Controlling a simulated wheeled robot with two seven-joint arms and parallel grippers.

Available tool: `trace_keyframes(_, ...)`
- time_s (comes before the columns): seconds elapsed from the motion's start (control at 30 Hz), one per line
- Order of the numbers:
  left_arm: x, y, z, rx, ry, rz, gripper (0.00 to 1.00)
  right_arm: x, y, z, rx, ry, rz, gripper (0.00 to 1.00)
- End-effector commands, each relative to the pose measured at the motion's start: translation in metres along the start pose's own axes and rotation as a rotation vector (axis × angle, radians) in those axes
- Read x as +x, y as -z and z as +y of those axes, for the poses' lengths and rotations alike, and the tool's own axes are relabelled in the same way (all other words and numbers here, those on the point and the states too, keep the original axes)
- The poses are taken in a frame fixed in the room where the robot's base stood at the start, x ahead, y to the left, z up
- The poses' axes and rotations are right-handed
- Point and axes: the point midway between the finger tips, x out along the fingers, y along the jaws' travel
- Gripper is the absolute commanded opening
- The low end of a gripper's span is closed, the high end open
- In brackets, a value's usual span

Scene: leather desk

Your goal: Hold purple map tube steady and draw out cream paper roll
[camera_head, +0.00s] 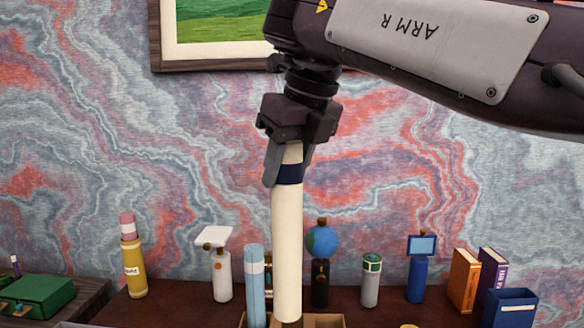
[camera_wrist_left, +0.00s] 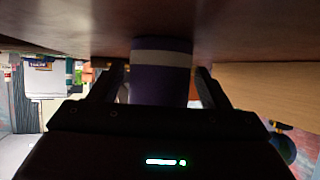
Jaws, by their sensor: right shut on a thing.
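The cream paper roll (camera_head: 287,245), with a dark blue band near its top, stands upright in the head view. My right gripper (camera_head: 287,165) is shut on its upper end from above. The roll's lower end shows near the bottom edge of the head view. The purple map tube (camera_wrist_left: 160,80), with a pale band, shows in the left wrist view between the fingers of my left gripper (camera_wrist_left: 160,88). That view is dark, and I cannot tell whether the fingers touch the tube. My left gripper and the purple tube are not seen in the head view.
A tan box (camera_head: 325,320) stands near the roll's lower end. A light blue tube (camera_head: 255,285) is close left of the roll. A yellow tube (camera_head: 133,270), a globe (camera_head: 322,242), books (camera_head: 464,280) and a blue bin (camera_head: 510,309) stand along the desk.

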Motion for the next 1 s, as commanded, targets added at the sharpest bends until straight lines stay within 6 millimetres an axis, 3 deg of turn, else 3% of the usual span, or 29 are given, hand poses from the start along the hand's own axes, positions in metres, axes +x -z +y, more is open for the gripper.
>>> trace_keyframes(0.43, -0.007, -0.001, -0.001, -0.001, 0.002, -0.001, 0.81, 0.000, 0.000, 0.000, 0.000, 0.000, -0.001, 0.01)
trace_keyframes(0.8, -0.080, -0.002, -0.001, 0.000, 0.003, -0.003, 0.81, 0.000, 0.000, 0.000, 0.000, 0.000, -0.001, 0.01)
trace_keyframes(1.0, -0.110, -0.001, 0.000, 0.000, 0.001, -0.001, 0.81, 0.000, 0.000, 0.000, 0.000, 0.000, -0.001, 0.01)
